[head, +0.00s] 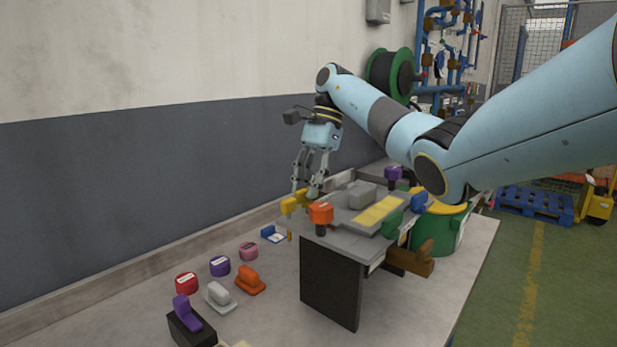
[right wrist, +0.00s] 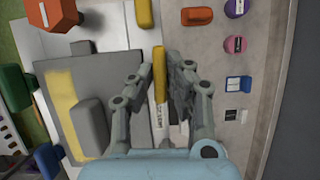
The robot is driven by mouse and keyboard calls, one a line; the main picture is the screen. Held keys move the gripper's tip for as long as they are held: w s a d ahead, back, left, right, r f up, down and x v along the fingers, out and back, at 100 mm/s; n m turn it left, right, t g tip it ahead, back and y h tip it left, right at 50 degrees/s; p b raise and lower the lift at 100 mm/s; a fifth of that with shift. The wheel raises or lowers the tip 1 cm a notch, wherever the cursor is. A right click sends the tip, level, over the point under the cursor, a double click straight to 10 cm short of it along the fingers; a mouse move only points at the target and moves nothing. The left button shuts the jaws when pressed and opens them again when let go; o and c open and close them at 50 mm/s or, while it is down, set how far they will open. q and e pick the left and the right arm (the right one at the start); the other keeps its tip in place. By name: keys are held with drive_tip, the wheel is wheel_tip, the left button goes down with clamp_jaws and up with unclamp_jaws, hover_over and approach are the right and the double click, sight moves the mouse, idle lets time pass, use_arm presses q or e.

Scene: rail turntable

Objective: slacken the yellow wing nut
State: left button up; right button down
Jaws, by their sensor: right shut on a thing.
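In the head view, my right gripper (head: 306,190) reaches down to the far left corner of a grey raised fixture (head: 338,242). It is shut on a narrow yellow bar-shaped piece, which looks like the yellow wing nut (right wrist: 159,75) and shows between the fingertips in the right wrist view. The fingers (right wrist: 160,62) lie on either side of it. A second yellow piece (head: 289,205) on a thin stem stands just beside it at the fixture's edge. It also shows in the right wrist view (right wrist: 144,14), apart from the fingers. My left gripper is not in view.
An orange knob (head: 321,213) stands close by on the fixture, with a grey block (head: 362,195), a yellow strip (head: 379,211) and green and blue parts. Several coloured knobs lie on the table to the left. The wall runs behind.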

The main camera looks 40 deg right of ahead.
drive_tip(key=shift+r, duration=0.1)
idle(0.4)
drive_tip(key=c, duration=1.3)
unclamp_jaws()
